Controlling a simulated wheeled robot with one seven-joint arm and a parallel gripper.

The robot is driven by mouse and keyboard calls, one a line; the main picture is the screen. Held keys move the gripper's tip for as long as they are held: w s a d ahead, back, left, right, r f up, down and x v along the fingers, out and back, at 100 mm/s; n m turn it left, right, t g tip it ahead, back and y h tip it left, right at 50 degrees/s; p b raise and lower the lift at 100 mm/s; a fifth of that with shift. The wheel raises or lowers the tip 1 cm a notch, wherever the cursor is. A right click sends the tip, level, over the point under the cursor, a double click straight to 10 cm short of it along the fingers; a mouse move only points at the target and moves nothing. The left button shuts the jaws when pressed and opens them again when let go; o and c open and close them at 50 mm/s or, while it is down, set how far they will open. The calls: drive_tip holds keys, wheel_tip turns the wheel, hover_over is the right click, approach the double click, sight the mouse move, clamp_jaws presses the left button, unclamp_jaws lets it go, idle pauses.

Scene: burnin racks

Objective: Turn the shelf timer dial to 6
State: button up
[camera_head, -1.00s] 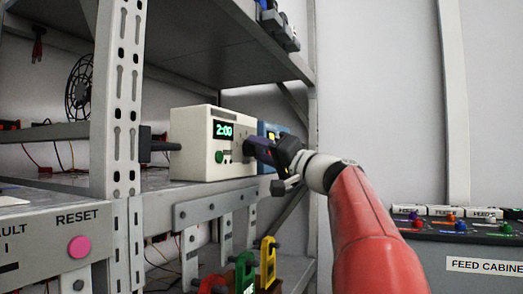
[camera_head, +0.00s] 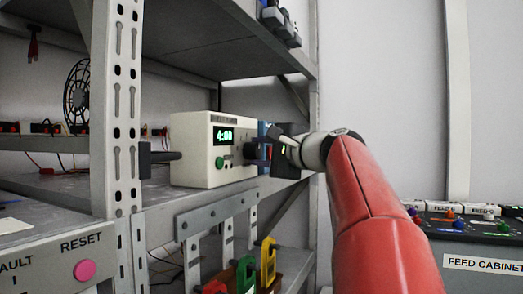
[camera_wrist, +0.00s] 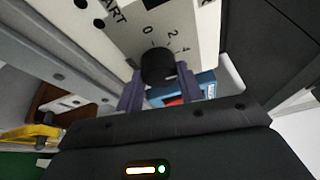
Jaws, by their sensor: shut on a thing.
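The shelf timer (camera_head: 199,150) is a cream box on the middle shelf, and its green display (camera_head: 223,136) reads 4:00. A green button (camera_head: 220,162) sits below the display. In the wrist view, the black dial (camera_wrist: 158,66) is on the timer's face (camera_wrist: 120,25), with the printed marks 0, 2 and 4 showing beside it; other marks are hidden or out of view. My gripper (camera_wrist: 158,92) is shut on the dial, one finger on each side. In the head view my gripper (camera_head: 264,152) covers most of the dial.
A blue box (camera_head: 263,130) stands close behind the timer. A perforated rack post (camera_head: 118,110) is to the left, with a panel carrying a pink RESET button (camera_head: 85,270). Colored padlock-like hooks (camera_head: 268,262) hang below the shelf. A feed cabinet (camera_head: 480,240) stands at right.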

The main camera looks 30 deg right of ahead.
drive_tip(key=m+g, duration=0.2)
drive_tip(key=m, duration=0.3)
drive_tip(key=shift+g, duration=0.4)
idle(0.4)
drive_tip(key=o, duration=1)
drive_tip(key=shift+r, duration=0.1)
drive_tip(key=v, duration=0.7)
drive_tip(key=shift+s+d, duration=0.2)
drive_tip(key=shift+s, duration=0.2)
